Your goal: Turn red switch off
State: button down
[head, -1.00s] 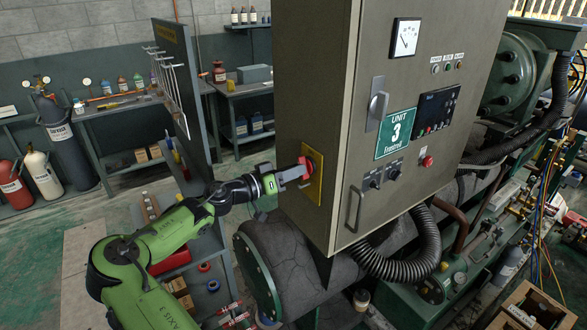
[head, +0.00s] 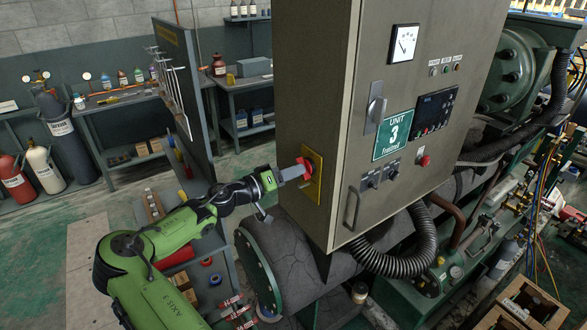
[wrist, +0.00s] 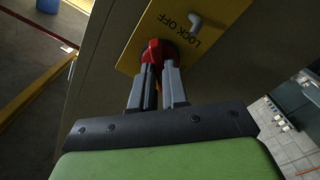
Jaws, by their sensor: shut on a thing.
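The red switch (head: 306,167) sits on a yellow plate (head: 313,190) on the left side of the grey control cabinet. In the wrist view the red switch (wrist: 155,52) shows at the fingertips, and the yellow plate (wrist: 172,22) reads "LOCK OFF". My gripper (head: 299,171) reaches the switch from the left. In the wrist view my gripper (wrist: 160,72) has its two grey fingers closed around the lower part of the switch handle. The fingers hide part of the handle.
The cabinet front (head: 420,90) carries a gauge, a lever handle, a display and a red button (head: 424,161). A grey tank (head: 290,250) lies below the cabinet. A tool panel (head: 185,90) stands behind my arm. A grey peg (wrist: 195,20) sticks out of the yellow plate.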

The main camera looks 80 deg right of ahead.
jog(key=shift+f, duration=0.15)
jog(key=n+p, duration=0.2)
jog(key=n, duration=0.2)
jog(key=shift+n, duration=0.3)
jog(key=n, duration=0.2)
jog(key=shift+n, duration=0.4)
jog(key=c, duration=1.5)
grip_release()
jog(key=shift+n, duration=0.4)
jog(key=shift+c, duration=0.2)
jog(key=o, duration=0.3)
jog(key=v, duration=0.9)
